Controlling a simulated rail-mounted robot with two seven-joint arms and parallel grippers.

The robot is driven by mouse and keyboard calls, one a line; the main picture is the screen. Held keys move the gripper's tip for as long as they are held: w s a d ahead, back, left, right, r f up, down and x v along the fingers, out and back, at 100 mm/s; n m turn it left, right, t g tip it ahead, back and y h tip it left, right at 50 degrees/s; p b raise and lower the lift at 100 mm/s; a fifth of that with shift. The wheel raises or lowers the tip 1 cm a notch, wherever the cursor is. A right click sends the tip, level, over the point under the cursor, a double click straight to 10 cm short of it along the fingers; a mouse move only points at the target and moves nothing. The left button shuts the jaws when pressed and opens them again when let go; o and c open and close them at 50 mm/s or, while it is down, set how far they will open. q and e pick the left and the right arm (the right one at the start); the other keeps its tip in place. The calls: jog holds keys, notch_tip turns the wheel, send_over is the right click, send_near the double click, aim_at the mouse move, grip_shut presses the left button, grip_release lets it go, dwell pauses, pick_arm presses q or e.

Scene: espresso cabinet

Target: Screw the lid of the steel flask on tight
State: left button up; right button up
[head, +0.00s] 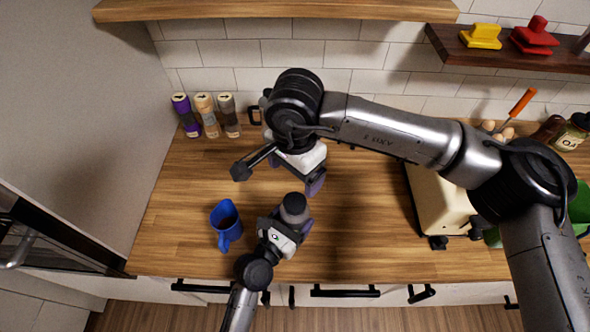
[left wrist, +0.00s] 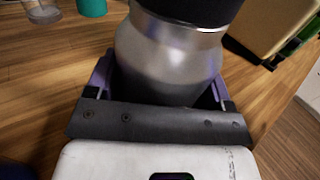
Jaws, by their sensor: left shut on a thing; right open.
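The steel flask (left wrist: 168,58) stands between the purple-lined fingers of my left gripper (left wrist: 160,92), which is shut on its body. Its dark lid (left wrist: 195,8) sits on top, cut off by the upper edge of the left wrist view. In the head view the grey lid top (head: 293,202) shows above my left gripper (head: 284,222); most of the flask body is hidden. My right gripper (head: 294,172) is open and empty, behind the flask and apart from the lid. I cannot tell how tightly the lid is seated.
A blue mug (head: 226,226) stands left of the flask. Several spice jars (head: 207,116) line the back wall. A cream appliance (head: 440,205) stands to the right, partly behind my right arm. Wooden counter (head: 360,240) is clear between flask and appliance.

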pick_arm(q)
jog(key=o, duration=1.7)
jog(key=v, duration=1.3)
jog(key=shift+s+a, duration=0.25)
jog(key=shift+s, duration=0.1)
